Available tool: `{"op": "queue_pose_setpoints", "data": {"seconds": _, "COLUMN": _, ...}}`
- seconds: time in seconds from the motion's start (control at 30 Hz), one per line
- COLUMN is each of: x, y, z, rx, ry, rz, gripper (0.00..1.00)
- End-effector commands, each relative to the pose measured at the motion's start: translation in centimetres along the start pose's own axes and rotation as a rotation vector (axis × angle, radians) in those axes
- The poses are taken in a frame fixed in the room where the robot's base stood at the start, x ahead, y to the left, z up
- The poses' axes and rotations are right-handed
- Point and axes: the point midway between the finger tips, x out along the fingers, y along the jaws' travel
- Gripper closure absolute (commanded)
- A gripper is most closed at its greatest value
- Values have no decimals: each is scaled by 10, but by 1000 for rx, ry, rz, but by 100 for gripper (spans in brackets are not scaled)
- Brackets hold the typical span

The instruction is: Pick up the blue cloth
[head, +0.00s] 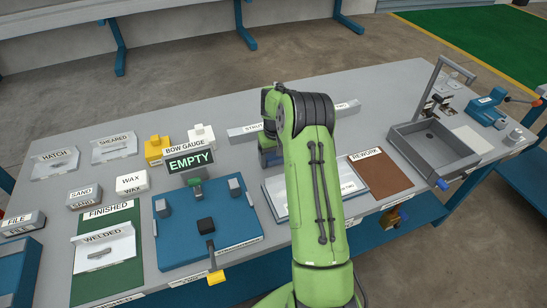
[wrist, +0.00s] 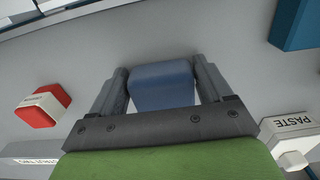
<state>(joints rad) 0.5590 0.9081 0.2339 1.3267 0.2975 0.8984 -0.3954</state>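The blue cloth looks like a folded, block-shaped blue thing. In the wrist view the blue cloth (wrist: 162,85) lies between the two fingers of my gripper (wrist: 162,75). The fingers stand wide apart, one close along each side of it. Whether they press on it or leave a thin gap I cannot tell. In the head view my gripper (head: 268,150) is down at the bench behind my green arm, which hides most of it and the cloth.
The grey bench (head: 370,110) carries a blue fixture (head: 225,225), a white panel (head: 272,200), a brown rework mat (head: 388,172) and a grey sink tray (head: 432,145). The wrist view shows a red-and-white block (wrist: 42,107) at left and a paste box (wrist: 290,125) at right.

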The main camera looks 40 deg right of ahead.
Motion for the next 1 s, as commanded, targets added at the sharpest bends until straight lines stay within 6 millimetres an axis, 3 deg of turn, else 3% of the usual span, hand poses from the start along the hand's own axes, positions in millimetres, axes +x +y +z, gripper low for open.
{"op": "queue_pose_setpoints", "data": {"seconds": 0.03, "x": 0, "y": 0, "z": 0, "rx": 0, "ry": 0, "rz": 0, "gripper": 35}}
{"op": "queue_pose_setpoints", "data": {"seconds": 0.13, "x": 0, "y": 0, "z": 0, "rx": 0, "ry": 0, "rz": 0, "gripper": 51}}
{"op": "queue_pose_setpoints", "data": {"seconds": 0.37, "x": -2, "y": 0, "z": 0, "rx": 0, "ry": 1, "rz": 1, "gripper": 51}}
{"op": "queue_pose_setpoints", "data": {"seconds": 0.47, "x": -18, "y": 0, "z": -1, "rx": 0, "ry": 4, "rz": 1, "gripper": 51}}
{"op": "queue_pose_setpoints", "data": {"seconds": 0.73, "x": -84, "y": 0, "z": 0, "rx": 0, "ry": 3, "rz": 1, "gripper": 51}}
{"op": "queue_pose_setpoints", "data": {"seconds": 0.83, "x": -97, "y": 0, "z": 0, "rx": -1, "ry": 2, "rz": 1, "gripper": 51}}
{"op": "queue_pose_setpoints", "data": {"seconds": 1.0, "x": -101, "y": 0, "z": 0, "rx": 0, "ry": 0, "rz": 0, "gripper": 51}}
